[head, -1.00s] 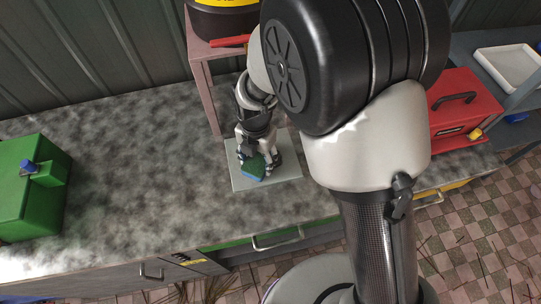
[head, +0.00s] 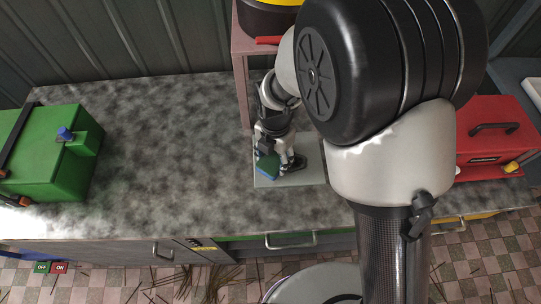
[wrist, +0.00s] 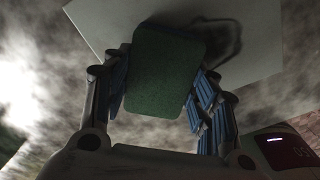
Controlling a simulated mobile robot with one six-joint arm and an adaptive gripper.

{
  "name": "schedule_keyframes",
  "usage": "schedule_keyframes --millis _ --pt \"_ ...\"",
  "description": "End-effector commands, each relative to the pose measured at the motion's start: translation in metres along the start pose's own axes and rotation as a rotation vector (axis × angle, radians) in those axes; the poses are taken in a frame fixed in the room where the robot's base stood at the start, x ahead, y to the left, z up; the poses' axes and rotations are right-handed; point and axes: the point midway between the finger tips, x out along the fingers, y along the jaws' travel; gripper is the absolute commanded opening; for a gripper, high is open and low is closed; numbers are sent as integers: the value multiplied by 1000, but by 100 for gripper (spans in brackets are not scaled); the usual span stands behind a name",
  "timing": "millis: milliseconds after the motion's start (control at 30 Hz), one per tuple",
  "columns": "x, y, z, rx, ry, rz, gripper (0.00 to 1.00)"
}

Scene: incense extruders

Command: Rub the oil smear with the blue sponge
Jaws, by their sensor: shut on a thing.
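The blue sponge (head: 267,165) has a green face and is gripped over the left part of a pale flat plate (head: 308,175) on the counter. In the wrist view the sponge (wrist: 165,72) shows its green face between the fingers. My gripper (head: 277,163) is shut on it, with blue-ribbed fingers on both sides in the wrist view (wrist: 160,90). A dark, curved mark (wrist: 238,45) lies on the plate beside the sponge in the wrist view; I cannot tell whether it is the oil smear or a shadow. Whether the sponge touches the plate is unclear.
A green box (head: 45,150) with a blue knob stands at the left of the counter. A red toolbox (head: 492,140) is at the right. A pinkish stand (head: 243,80) rises behind the plate. The mottled counter (head: 170,150) between box and plate is clear.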

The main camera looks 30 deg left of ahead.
Motion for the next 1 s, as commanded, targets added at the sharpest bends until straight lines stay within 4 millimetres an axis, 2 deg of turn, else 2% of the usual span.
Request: schedule_keyframes --millis 200,467,800,1000 --pt "-1 -16 12 3 2 -2 34" --pt "-1 -24 20 6 0 0 34" --pt "1 -43 39 7 -3 3 34" --pt "1 -47 42 5 -3 3 34"
